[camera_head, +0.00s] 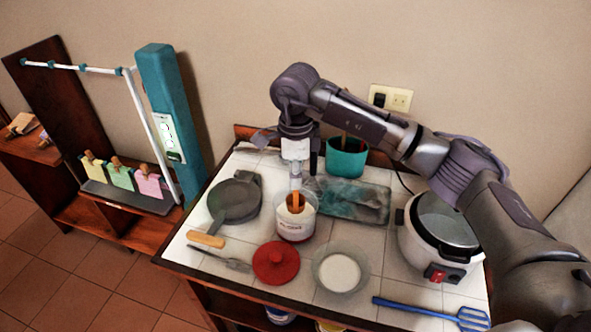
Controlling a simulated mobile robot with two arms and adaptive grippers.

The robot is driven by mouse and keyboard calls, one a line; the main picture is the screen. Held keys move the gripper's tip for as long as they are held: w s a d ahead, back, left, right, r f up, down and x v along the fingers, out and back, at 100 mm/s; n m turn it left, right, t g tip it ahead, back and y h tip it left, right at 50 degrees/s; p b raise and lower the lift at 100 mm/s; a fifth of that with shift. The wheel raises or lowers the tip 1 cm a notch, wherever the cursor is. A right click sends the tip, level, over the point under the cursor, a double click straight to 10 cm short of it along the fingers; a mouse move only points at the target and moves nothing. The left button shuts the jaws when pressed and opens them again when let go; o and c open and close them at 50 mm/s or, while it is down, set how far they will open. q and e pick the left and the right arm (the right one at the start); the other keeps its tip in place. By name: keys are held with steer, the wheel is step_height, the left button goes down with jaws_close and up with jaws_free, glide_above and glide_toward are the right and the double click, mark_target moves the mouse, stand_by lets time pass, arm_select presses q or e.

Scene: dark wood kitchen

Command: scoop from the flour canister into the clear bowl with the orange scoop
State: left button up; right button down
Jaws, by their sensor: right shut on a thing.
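The flour canister (296,230) is a clear-walled jar with a label and pale contents, standing near the middle of the tiled counter. My right gripper (296,182) points down just above its mouth, shut on the orange scoop (295,201). The scoop's lower end is inside the canister, and I cannot tell how deep it sits in the flour. The clear bowl (319,276) stands at the front right of the canister, with a round white patch in its bottom. My left gripper is out of view.
A red lid (276,263) lies in front of the canister. A dark pan (235,201) is to the left, a teal pot (346,160) and marbled board (362,203) behind right. A rice cooker (440,230) and blue spatula (420,311) are at the right.

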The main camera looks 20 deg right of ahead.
mark_target(295, 194)
step_height(295, 194, down, 3)
steer(key=shift+a+f+b, duration=0.1)
steer(key=shift+f+b, duration=0.1)
steer(key=shift+b, duration=0.5)
steer(key=shift+w+f+b, duration=0.2)
steer(key=shift+f+b, duration=0.5)
steer(key=shift+f, duration=0.75)
arm_select(q)
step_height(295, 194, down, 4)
steer(key=b, duration=0.1)
arm_select(e)
steer(key=shift+w+d+f, duration=0.1)
steer(key=shift+w+f, duration=0.05)
steer(key=shift+f, duration=0.4)
steer(key=shift+w+d+f, duration=0.1)
steer(key=shift+w+f, duration=0.05)
steer(key=shift+f, duration=0.4)
steer(key=shift+w+d, duration=0.2)
steer(key=shift+w, duration=0.4)
arm_select(q)
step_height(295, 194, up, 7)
steer(key=p, duration=0.7)
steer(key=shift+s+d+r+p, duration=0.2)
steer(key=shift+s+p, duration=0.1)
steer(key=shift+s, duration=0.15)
arm_select(e)
step_height(295, 194, up, 16)
steer(key=s, duration=0.1)
steer(key=shift+a, duration=0.2)
